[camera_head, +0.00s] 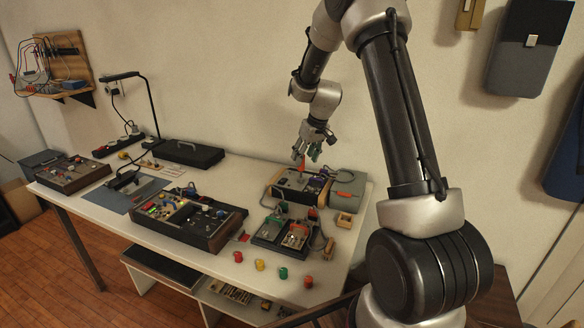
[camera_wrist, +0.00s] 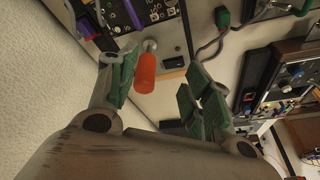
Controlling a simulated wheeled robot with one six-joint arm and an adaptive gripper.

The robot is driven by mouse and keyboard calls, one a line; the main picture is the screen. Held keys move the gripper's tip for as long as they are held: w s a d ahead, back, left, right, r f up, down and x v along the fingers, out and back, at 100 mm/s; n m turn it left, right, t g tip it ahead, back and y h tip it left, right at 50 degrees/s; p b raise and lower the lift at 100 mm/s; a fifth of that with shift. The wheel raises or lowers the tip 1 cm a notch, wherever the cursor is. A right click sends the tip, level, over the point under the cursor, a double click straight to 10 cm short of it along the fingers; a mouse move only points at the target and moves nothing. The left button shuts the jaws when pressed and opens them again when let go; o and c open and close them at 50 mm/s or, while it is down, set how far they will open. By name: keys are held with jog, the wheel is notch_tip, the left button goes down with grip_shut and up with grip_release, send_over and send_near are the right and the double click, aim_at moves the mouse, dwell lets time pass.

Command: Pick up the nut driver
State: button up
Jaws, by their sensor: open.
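The nut driver (camera_wrist: 145,74) has an orange-red handle and a short metal shaft. My gripper also shows in the wrist view (camera_wrist: 158,88). It is open, its green-padded fingers on either side of the handle, the left finger closer. I cannot tell whether the handle is within finger depth.
A grey box (camera_head: 343,187) stands right beside the case. A small case with cables (camera_head: 268,237) is in front, and a larger synth case (camera_head: 187,218) is to the left. Several coloured knobs line the front edge of the table (camera_head: 215,262). The wall is close behind.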

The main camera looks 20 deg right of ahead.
aim_at(301, 168)
jog(key=shift+n+t, duration=0.3)
jog(key=shift+n, duration=0.2)
jog(key=w+f, duration=0.1)
jog(key=f, duration=0.1)
jog(key=w+f, duration=0.3)
jog(key=f, duration=0.1)
jog(key=shift+w+d+f, duration=0.15)
jog(key=shift+w+d, duration=0.05)
jog(key=c, duration=1.1)
